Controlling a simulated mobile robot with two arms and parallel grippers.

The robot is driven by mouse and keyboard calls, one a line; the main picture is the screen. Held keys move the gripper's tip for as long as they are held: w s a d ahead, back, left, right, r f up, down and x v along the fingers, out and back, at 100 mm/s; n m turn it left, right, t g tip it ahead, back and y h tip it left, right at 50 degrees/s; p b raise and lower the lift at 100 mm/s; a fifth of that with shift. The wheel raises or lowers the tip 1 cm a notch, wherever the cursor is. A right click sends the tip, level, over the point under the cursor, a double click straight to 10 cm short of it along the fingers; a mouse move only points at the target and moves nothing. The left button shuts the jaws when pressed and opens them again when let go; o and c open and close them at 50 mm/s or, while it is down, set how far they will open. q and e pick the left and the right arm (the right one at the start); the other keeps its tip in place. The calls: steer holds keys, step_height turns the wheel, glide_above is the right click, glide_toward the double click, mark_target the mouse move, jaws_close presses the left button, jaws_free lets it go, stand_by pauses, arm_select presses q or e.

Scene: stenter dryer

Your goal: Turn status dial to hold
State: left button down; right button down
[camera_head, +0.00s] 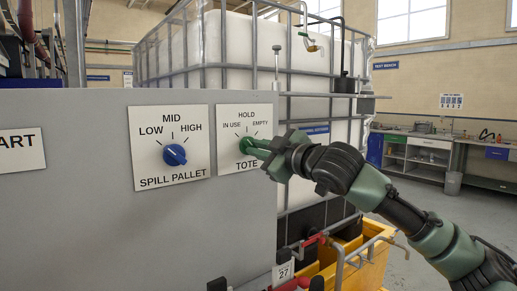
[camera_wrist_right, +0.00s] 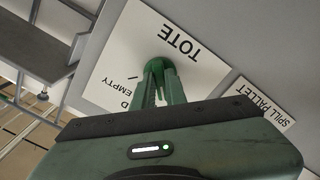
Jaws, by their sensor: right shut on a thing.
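The green tote dial (camera_head: 246,145) sits on a white plate (camera_head: 232,165) marked IN USE, HOLD and EMPTY, with TOTE below. My right gripper (camera_head: 255,148) reaches it from the right and is shut on the dial. In the right wrist view the fingers (camera_wrist_right: 160,82) close around the green dial (camera_wrist_right: 157,65), beside the word TOTE. The dial's pointer is hidden, so I cannot tell which mark it points to. My left gripper is not in view.
A blue spill pallet dial (camera_head: 175,154) is on a plate just to the left. A caged white tank (camera_head: 260,50) stands behind the grey panel (camera_head: 90,220). A yellow pallet (camera_head: 372,258) with red pipework is below right. Open floor lies beyond my right arm.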

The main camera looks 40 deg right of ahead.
steer(key=shift+m+p, duration=1.7)
steer(key=shift+m, duration=2.5)
steer(key=shift+a, duration=0.1)
steer(key=c, duration=1.4)
jaws_free()
steer(key=shift+c, duration=0.2)
